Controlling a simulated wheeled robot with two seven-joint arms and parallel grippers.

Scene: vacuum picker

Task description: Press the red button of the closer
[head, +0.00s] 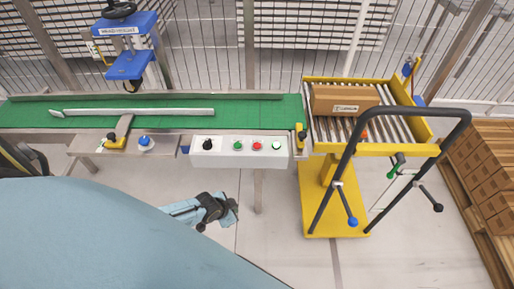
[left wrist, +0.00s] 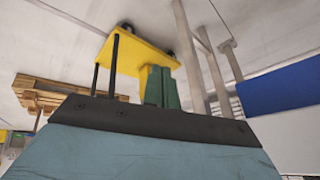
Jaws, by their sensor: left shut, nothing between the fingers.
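A red button (head: 257,146) sits on the front of a white control box (head: 216,159) below the conveyor's front edge in the head view. The buttons are not visible in the left wrist view. My right gripper is not in view.
A green conveyor (head: 250,108) runs behind the box. A blue machine (head: 131,66) stands over it at the left. At the right is a yellow roller cart (head: 341,220) with a black handle, carrying a cardboard box (head: 346,98). The floor below the control box is clear.

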